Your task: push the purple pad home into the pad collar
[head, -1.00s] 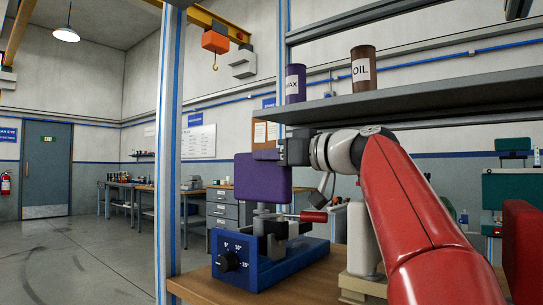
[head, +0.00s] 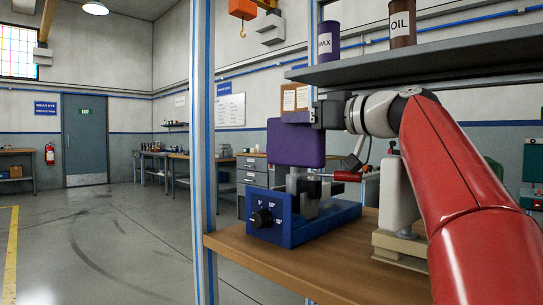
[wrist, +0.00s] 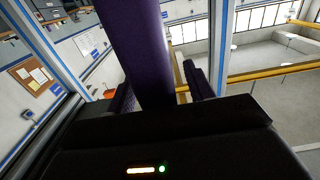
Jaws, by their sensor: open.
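The purple pad (head: 296,147) stands upright above a blue fixture (head: 330,222) with a black dial on its front. A grey metal post and dark clamp parts (head: 308,190) are under the pad. I cannot make out the pad collar clearly, nor how deep the pad sits. My gripper (head: 297,117) is at the top edge of the pad, coming from the right, and is open. In the wrist view the purple pad (wrist: 140,45) rises between the two fingers, close to the gripper body. I cannot tell whether the fingers touch it.
The fixture stands on a wooden bench (head: 290,268). A red-handled lever (head: 347,176) and a pale block (head: 398,195) are at its right. A grey shelf (head: 430,55) with a WAX can (head: 328,43) and an OIL can (head: 402,24) is above my arm. A metal upright (head: 202,150) stands left.

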